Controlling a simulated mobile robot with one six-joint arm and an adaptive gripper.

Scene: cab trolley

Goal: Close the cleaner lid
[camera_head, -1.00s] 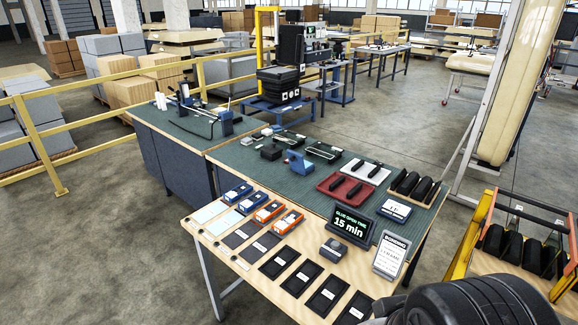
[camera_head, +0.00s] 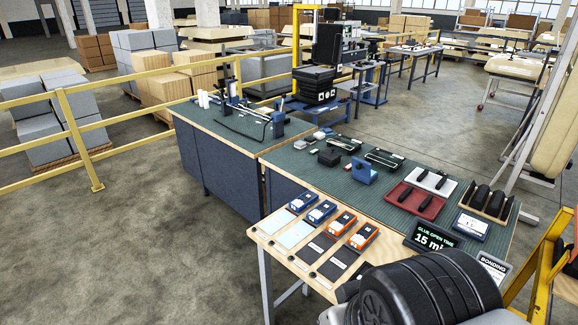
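I cannot tell for certain which thing is the cleaner, and no open lid can be made out at this size. Two blue boxes (camera_head: 305,200) and two orange boxes (camera_head: 343,222) with pale labels lie in a row on the wooden front bench (camera_head: 266,231). A blue block-shaped device (camera_head: 363,171) and a black box (camera_head: 329,156) stand behind them on the green mat (camera_head: 385,192). Small white containers (camera_head: 203,98) stand on the far-left bench. My gripper is not in view; a dark ribbed part of my arm covers the front bench's right part.
A black "glue open time" sign (camera_head: 433,241) and a bonding sign (camera_head: 492,267) stand near my arm. A red tray (camera_head: 414,203) and white tray (camera_head: 440,181) lie behind. A yellow rail (camera_head: 75,130) runs at left. Grey floor (camera_head: 130,245) is clear in front of it.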

